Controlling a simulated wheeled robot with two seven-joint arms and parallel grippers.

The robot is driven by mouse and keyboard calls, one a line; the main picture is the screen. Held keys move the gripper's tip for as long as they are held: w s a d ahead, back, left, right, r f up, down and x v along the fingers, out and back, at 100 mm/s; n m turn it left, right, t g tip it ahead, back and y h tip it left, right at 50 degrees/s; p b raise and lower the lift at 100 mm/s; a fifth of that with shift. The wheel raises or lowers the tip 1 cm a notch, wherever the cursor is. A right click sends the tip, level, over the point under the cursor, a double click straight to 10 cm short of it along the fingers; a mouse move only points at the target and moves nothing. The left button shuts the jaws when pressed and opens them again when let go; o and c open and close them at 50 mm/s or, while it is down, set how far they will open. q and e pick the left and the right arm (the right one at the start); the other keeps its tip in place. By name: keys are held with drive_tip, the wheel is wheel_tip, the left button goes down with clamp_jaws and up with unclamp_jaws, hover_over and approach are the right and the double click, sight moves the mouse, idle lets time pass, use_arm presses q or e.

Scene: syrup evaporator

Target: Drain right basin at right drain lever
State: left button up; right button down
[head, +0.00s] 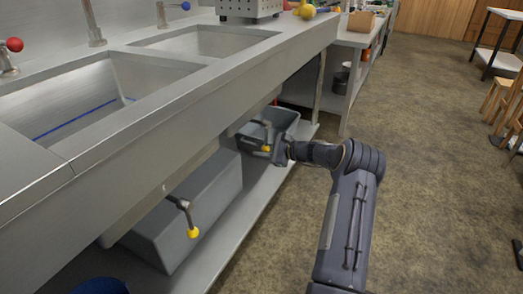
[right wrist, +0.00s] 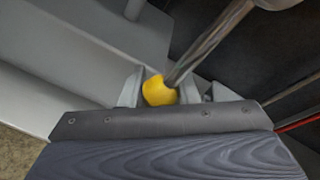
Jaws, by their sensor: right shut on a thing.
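The right basin (head: 205,41) is the farther of two steel sinks in the counter, and I see no water level in it. The right drain lever is a metal rod with a yellow knob (head: 266,149) under the counter. In the right wrist view the yellow knob (right wrist: 158,91) sits between my fingers, with the metal rod (right wrist: 208,42) rising to the upper right. My right gripper (head: 274,150) is shut on this knob. The left drain lever (head: 190,218) hangs nearer, with its own yellow knob. My left gripper is not in view.
The left basin (head: 75,100) has a blue line along its wall. A grey bin (head: 262,129) stands below the right lever and a grey box (head: 190,225) below the left one, both on the lower shelf. Open floor (head: 430,150) lies to the right.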

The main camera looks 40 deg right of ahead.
drive_tip(key=shift+d, duration=0.15)
drive_tip(key=c, duration=1.1)
unclamp_jaws()
drive_tip(key=shift+s, duration=0.1)
drive_tip(key=p+v, duration=0.3)
drive_tip(key=v, duration=0.4)
drive_tip(key=shift+s, duration=0.3)
drive_tip(key=shift+d+r, duration=0.1)
drive_tip(key=shift+r, duration=0.05)
